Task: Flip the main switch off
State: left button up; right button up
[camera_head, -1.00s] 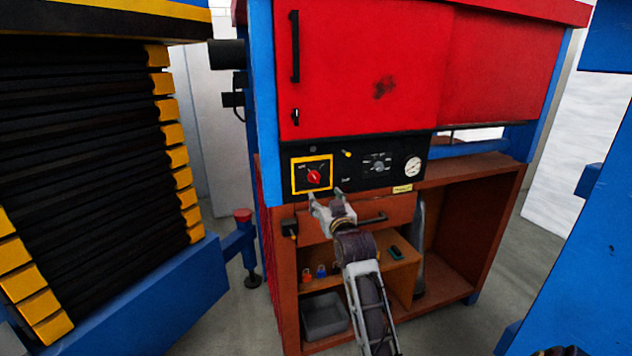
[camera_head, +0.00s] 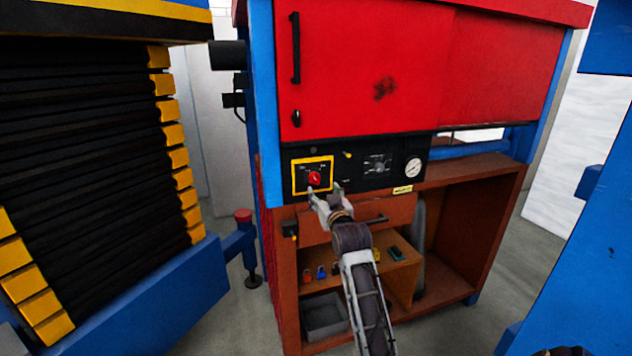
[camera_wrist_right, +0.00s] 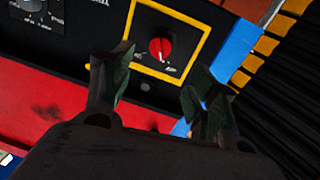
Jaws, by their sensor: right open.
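The main switch is a red rotary knob (camera_head: 314,178) inside a yellow square frame (camera_head: 296,188) on the black control panel (camera_head: 395,180). In the right wrist view the red knob (camera_wrist_right: 160,48) sits ahead of the open fingers, within the yellow frame (camera_wrist_right: 204,62). My right gripper (camera_head: 324,191) is open and empty, just below and in front of the knob, apart from it as far as I can tell. Its two fingers also show in the wrist view (camera_wrist_right: 153,88).
A gauge (camera_head: 413,168) and a smaller dial (camera_head: 378,166) share the panel. A red door (camera_head: 360,70) is above; a brown drawer (camera_head: 390,215) and shelf with small coloured items (camera_head: 321,271) are below. A blue and yellow machine (camera_head: 150,300) stands at the left.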

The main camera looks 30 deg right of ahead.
aim_at(316, 180)
jog(key=shift+p+x, duration=0.35)
jog(key=shift+x, duration=2.4)
jog(key=shift+p+x, duration=0.35)
jog(key=shift+x, duration=2.25)
jog(key=c, duration=1)
jog(key=shift+n+p, duration=0.7)
jog(key=shift+n, duration=0.8)
jog(key=shift+c, duration=0.3)
